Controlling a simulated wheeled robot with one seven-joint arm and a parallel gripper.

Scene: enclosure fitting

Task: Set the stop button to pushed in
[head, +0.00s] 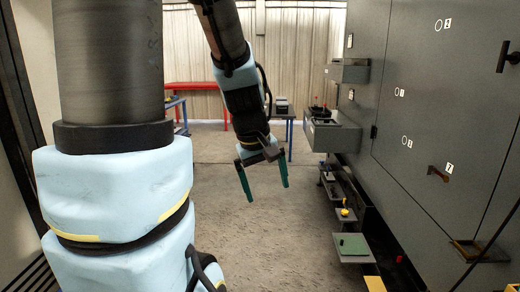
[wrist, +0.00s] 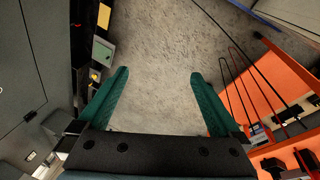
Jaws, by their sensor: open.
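My gripper (head: 266,192) hangs in the middle of the head view over the open floor, its two green fingers apart with nothing between them. In the wrist view my gripper (wrist: 159,75) is also open and empty over bare floor. I cannot make out the stop button for certain. A small yellow piece with some red by it (head: 345,212) stands on a low shelf at the right, apart from my gripper. A yellow piece (wrist: 95,75) also shows at the left of the wrist view. Whether any button is in or out is too small to tell.
A grey cabinet (head: 425,120) with numbered marks fills the right side. Grey boxes (head: 332,137) and low shelves, one with a green top (head: 353,245), stick out from it. An orange surface with wire racks (wrist: 270,90) is at the wrist view's right. The middle floor is clear.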

